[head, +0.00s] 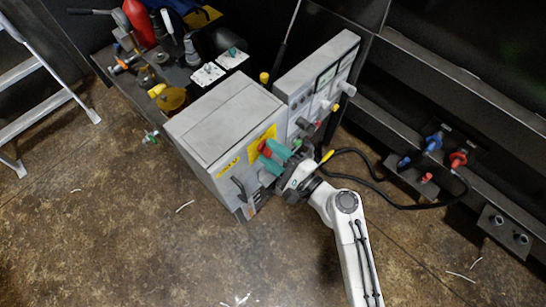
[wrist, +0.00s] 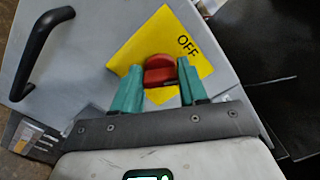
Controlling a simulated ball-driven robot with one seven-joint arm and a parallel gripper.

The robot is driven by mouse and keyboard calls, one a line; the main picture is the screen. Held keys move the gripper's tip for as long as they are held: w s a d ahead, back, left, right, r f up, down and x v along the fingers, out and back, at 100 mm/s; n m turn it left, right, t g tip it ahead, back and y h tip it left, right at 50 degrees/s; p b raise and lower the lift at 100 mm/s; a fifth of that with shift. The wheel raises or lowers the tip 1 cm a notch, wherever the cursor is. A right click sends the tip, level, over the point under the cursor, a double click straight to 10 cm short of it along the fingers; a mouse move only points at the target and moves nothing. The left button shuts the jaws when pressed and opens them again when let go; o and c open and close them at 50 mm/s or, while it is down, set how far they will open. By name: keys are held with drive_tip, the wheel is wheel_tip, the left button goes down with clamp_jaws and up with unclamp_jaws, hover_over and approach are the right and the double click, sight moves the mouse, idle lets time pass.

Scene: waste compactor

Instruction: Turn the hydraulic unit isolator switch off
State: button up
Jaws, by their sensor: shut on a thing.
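The red isolator switch (head: 264,147) is on a yellow plate (head: 263,134) on the front of the grey hydraulic unit (head: 222,112). In the wrist view the red switch (wrist: 160,72) sits between the two green fingers of my gripper (wrist: 160,80), which is shut on it. The yellow plate (wrist: 138,48) reads "OFF" to the upper right of the switch. In the head view my gripper (head: 272,157) reaches the unit's front from the lower right. The switch's exact angle is hard to tell, as the fingers hide part of it.
A black handle (wrist: 42,50) is left of the plate. A grey control panel (head: 318,85) stands right of the unit. A cluttered bench (head: 178,75) is behind left, and a ladder (head: 40,70) at far left. A black hose (head: 385,195) runs right. The floor in front is mostly clear.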

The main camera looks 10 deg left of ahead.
drive_tip(key=n+b, duration=0.3)
drive_tip(key=shift+f, duration=0.35)
drive_tip(key=shift+r+n+b, duration=0.1)
drive_tip(key=shift+n+b, duration=1.05)
drive_tip(key=shift+n, duration=0.35)
drive_tip(key=o, duration=1.1)
drive_tip(key=shift+c, duration=0.2)
drive_tip(key=b+v, duration=0.1)
drive_tip(key=v, duration=0.9)
drive_tip(key=shift+s+d, duration=0.3)
